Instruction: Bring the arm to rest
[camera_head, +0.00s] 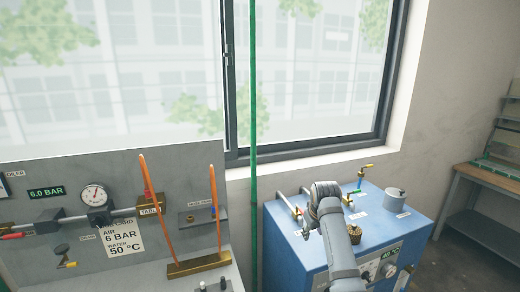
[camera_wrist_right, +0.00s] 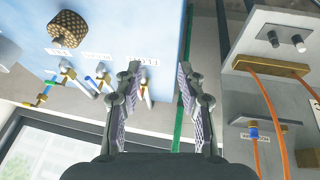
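My right arm (camera_head: 341,245) reaches up from the bottom of the head view over the blue cabinet. Its grey end, with the right gripper (camera_head: 325,190), is above the cabinet top, and the fingers are hard to make out there. In the right wrist view my right gripper (camera_wrist_right: 158,75) shows two dark fingers with padded faces, spread apart with nothing between them. Behind the gap are the cabinet edge and a green strip. My left gripper is in neither view.
The blue cabinet (camera_head: 408,222) carries valves, a brass knurled part (camera_head: 354,233) and a grey cylinder (camera_head: 395,195). Left stands a grey panel (camera_head: 60,190) with a gauge (camera_head: 95,195) and orange tubes (camera_head: 153,185). A green vertical line (camera_head: 253,120) runs between them. A wooden bench (camera_head: 490,185) is far right.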

